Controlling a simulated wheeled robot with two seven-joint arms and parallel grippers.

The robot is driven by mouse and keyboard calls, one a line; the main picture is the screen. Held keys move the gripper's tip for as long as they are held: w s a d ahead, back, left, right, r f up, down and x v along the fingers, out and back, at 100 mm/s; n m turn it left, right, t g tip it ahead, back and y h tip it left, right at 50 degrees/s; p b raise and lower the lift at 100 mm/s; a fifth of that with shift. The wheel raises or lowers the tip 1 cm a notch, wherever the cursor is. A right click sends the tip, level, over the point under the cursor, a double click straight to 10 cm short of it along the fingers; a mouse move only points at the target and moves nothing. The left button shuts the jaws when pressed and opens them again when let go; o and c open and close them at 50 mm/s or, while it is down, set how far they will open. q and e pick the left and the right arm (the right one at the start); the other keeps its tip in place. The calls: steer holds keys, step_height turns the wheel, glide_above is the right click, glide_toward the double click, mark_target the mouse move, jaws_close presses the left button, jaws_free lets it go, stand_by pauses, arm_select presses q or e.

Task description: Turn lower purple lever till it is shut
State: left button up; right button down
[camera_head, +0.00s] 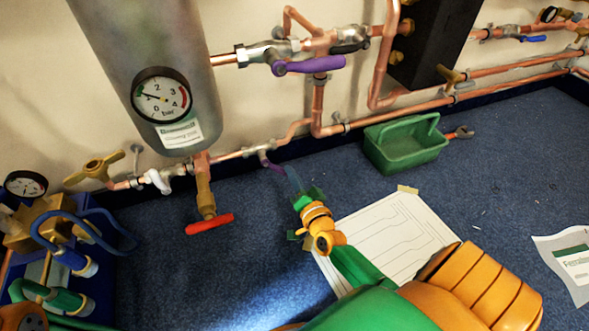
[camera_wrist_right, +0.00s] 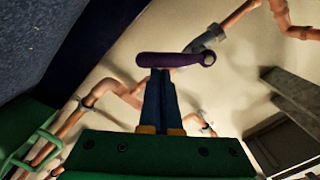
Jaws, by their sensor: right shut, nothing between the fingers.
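The lower purple lever (camera_head: 271,164) sits on a valve of the low copper pipe by the floor edge. It points out from the pipe, down and to the right. In the wrist view the purple lever (camera_wrist_right: 172,60) lies across the picture, its pivot end at the right. My right gripper (camera_head: 293,180) is close to the lever's free end. Its blue fingers (camera_wrist_right: 160,78) are shut together, with nothing between them, and their tips meet the lever's edge in the picture; I cannot tell whether they touch. My left gripper is not in view.
An upper purple lever (camera_head: 310,65) sits on the higher pipe. A grey tank (camera_head: 152,45) with a gauge and a red handle (camera_head: 210,224) stand left. A green tool tray (camera_head: 406,146) and a paper sheet (camera_head: 390,232) lie right. Blue floor (camera_head: 190,270) is clear at lower left.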

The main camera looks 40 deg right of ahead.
steer(key=shift+w+a+f+m+b, duration=0.2)
steer(key=shift+a+f+m+b, duration=0.35)
steer(key=shift+a+f+m, duration=0.4)
steer(key=shift+w+a+f+m+b, duration=0.2)
steer(key=shift+a+f+m+b, duration=0.3)
steer(key=shift+a+f+m, duration=0.4)
steer(key=shift+r, duration=0.15)
